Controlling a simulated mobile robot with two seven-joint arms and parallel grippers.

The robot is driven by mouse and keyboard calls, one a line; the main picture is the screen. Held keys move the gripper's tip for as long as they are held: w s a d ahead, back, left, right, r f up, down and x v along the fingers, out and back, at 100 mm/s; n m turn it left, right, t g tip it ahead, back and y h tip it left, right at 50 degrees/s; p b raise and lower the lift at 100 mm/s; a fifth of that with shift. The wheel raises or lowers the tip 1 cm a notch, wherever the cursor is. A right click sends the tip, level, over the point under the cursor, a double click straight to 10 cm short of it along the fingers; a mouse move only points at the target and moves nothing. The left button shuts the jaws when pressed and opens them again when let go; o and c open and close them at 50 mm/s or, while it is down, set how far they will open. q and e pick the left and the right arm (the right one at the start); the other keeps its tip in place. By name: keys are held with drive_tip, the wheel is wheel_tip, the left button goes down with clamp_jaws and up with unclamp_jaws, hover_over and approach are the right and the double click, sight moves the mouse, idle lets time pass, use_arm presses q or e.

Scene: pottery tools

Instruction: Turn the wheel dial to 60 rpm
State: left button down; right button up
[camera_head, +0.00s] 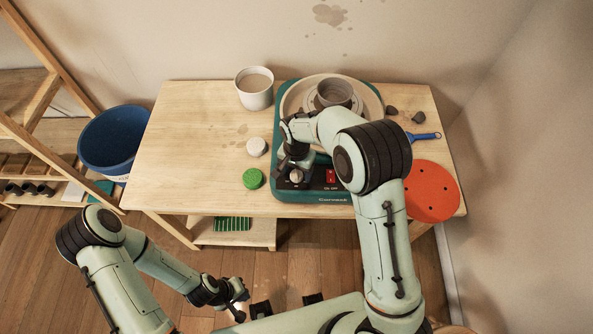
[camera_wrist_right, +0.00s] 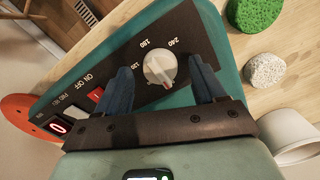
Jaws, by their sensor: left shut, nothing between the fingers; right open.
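The wheel dial (camera_wrist_right: 160,66) is a light round knob on the dark front panel of the teal pottery wheel (camera_head: 312,197). In the right wrist view the labels 120, 180 and 240 show beside it, and a red mark is on its lower edge, away from those labels. The dial also shows in the head view (camera_head: 296,176). My right gripper (camera_wrist_right: 160,72) is open, with its dark blue fingers on either side of the dial. I cannot tell whether they touch it. My left gripper (camera_head: 240,303) is shut and empty, low in front of the table.
A green sponge (camera_head: 253,179), a pale sponge (camera_head: 257,146) and a pot (camera_head: 254,88) stand left of the wheel. An orange disc (camera_head: 430,191) lies right. The table's left side is clear.

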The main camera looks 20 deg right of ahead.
drive_tip(key=shift+f, duration=0.3)
drive_tip(key=c, duration=1.1)
drive_tip(key=shift+o, duration=0.2)
drive_tip(key=shift+m, duration=0.3)
